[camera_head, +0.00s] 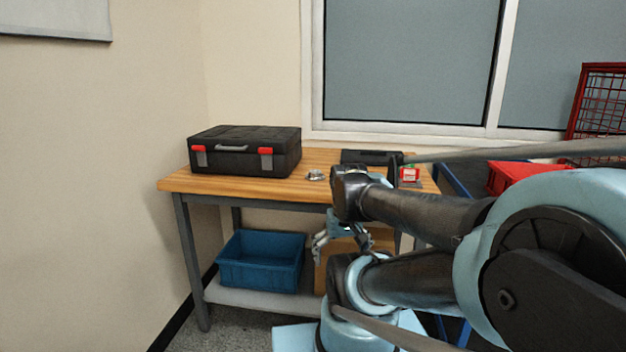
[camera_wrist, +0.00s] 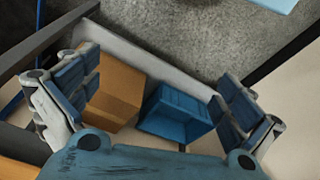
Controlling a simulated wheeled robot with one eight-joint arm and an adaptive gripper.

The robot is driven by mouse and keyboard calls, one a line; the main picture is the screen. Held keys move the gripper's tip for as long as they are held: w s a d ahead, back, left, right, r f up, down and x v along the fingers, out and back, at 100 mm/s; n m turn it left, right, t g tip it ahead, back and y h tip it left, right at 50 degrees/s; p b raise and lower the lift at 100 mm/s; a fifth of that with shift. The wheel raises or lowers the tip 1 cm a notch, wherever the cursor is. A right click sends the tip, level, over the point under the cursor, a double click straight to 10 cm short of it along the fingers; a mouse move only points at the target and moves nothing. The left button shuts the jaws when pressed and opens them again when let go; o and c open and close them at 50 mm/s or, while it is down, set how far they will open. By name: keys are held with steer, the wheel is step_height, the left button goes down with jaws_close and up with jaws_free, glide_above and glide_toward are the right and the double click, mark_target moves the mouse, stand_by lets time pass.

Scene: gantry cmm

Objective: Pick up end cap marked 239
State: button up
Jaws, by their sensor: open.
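A small silvery round part (camera_head: 315,175) lies on the wooden workbench (camera_head: 240,187), right of the black case. It could be the end cap, but no number is readable on it. My gripper (camera_head: 341,240) hangs in front of the bench, below the level of its top and lower than the silvery part. In the wrist view my gripper (camera_wrist: 158,90) has its two fingers spread wide with nothing between them. The silvery part does not show in the wrist view. My arm hides part of the bench's right side.
A black case (camera_head: 245,151) stands on the bench's left. A flat dark case (camera_head: 371,157) and a small red-and-white item (camera_head: 409,175) are farther right. A blue bin (camera_head: 261,261) and a cardboard box (camera_wrist: 115,93) sit on the lower shelf. A red wire basket (camera_head: 600,103) is at far right.

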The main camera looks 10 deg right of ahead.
steer(key=shift+c, duration=0.2)
steer(key=shift+s+r, duration=0.2)
steer(key=c, duration=0.4)
steer(key=w+r+m, duration=0.1)
steer(key=r, duration=0.1)
steer(key=w+r+m, duration=0.1)
steer(key=w+r, duration=0.1)
steer(key=w+r+m, duration=0.1)
steer(key=r, duration=0.2)
steer(key=shift+w+r, duration=0.1)
steer(key=shift+w, duration=0.2)
steer(key=c, duration=0.4)
step_height(320, 180, up, 21)
steer(key=m+g, duration=0.2)
steer(key=m, duration=1.5)
glide_above(315, 171)
step_height(315, 171, down, 11)
steer(key=shift+w+a+f, duration=0.1)
steer(key=shift+f, duration=2.85)
